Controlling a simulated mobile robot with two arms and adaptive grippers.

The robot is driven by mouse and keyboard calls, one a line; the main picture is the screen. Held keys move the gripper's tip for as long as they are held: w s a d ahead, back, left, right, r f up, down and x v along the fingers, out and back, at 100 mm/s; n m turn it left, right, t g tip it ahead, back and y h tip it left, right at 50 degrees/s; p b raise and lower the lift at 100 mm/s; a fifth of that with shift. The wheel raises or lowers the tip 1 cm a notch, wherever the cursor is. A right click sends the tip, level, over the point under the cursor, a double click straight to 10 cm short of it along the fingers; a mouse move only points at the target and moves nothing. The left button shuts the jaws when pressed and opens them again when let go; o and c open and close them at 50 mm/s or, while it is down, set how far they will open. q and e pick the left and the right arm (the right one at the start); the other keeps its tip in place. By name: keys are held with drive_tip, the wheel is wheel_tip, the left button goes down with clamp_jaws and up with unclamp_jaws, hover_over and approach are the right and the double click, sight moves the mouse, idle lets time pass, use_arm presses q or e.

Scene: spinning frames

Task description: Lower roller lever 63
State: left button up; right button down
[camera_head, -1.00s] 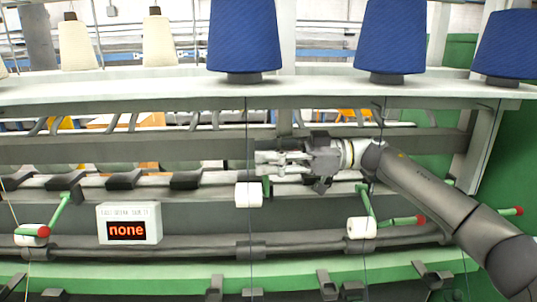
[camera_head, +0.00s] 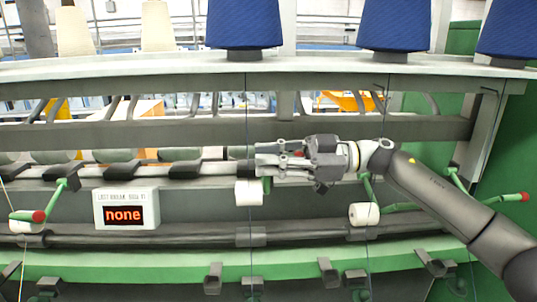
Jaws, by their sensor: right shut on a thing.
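My right gripper (camera_head: 268,163) reaches in from the right in front of the grey rail. Its fingers are shut on a roller lever, mostly hidden by the gripper. A bit of red (camera_head: 299,153) shows between its parts. A short green piece (camera_head: 267,185) shows just below, beside a white roller (camera_head: 249,193). I can read no lever number. My left gripper is not in view.
Other green levers are at the left (camera_head: 66,194), behind my arm (camera_head: 368,187) and at the far right (camera_head: 508,198). A display reading "none" (camera_head: 123,214) hangs left of the gripper. Blue cones (camera_head: 243,25) stand on the shelf above.

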drive_tip(key=s+f, duration=0.2)
drive_tip(key=f, duration=0.1)
drive_tip(key=shift+f, duration=0.2)
drive_tip(key=c, duration=1.5)
unclamp_jaws()
drive_tip(key=shift+s, duration=0.1)
drive_tip(key=shift+o, duration=0.2)
drive_tip(key=shift+d, duration=0.15)
drive_tip(key=d, duration=1.1)
drive_tip(key=shift+d, duration=0.4)
